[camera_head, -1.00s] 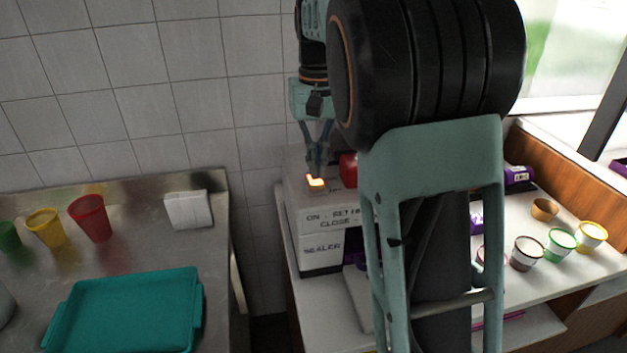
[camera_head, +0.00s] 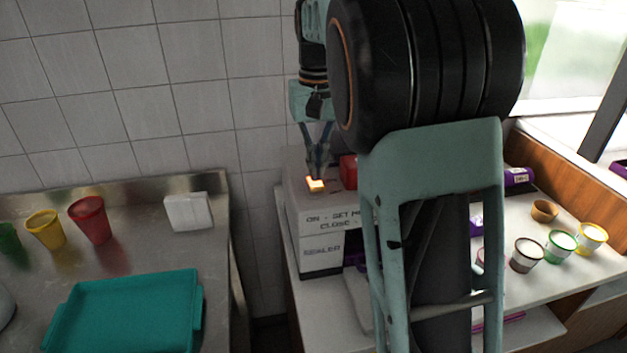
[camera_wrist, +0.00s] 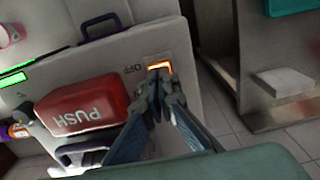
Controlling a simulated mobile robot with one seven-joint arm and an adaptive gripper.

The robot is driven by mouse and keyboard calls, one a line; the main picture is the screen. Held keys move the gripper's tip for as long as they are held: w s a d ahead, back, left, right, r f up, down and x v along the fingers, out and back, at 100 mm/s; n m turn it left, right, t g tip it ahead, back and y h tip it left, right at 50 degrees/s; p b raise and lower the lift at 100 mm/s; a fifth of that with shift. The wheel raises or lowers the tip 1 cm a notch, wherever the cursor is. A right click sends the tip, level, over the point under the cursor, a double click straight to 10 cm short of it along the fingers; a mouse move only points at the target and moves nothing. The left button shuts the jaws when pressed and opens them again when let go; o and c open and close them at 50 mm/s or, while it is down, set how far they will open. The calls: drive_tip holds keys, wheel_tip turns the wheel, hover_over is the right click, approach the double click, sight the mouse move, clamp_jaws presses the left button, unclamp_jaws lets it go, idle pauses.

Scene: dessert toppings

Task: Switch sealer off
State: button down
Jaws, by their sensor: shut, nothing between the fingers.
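The sealer (camera_head: 321,255) is a white box with printed lettering on its front, standing on the counter. A small switch on its top glows orange (camera_head: 315,185); the switch also shows in the wrist view (camera_wrist: 160,66). My gripper (camera_head: 317,176) points down at the switch with its fingers together and empty. In the wrist view my fingertips (camera_wrist: 163,78) are at the switch's near edge and cover part of it. I cannot tell whether they touch it. A red block marked PUSH (camera_wrist: 85,104) sits beside the switch; part of it shows in the head view (camera_head: 348,171).
A steel table at left holds a teal tray (camera_head: 62,327), coloured cups (camera_head: 90,220) and a white block (camera_head: 188,212). Several filled cups (camera_head: 527,254) stand on the right counter. My arm hides the middle of that counter.

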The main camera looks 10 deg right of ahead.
sight(317, 185)
drive_tip(key=shift+f+b, duration=0.75)
drive_tip(key=shift+f, duration=0.45)
idle(0.6)
drive_tip(key=shift+r, duration=0.15)
wheel_tip(317, 185, up, 7)
drive_tip(key=p, duration=0.7)
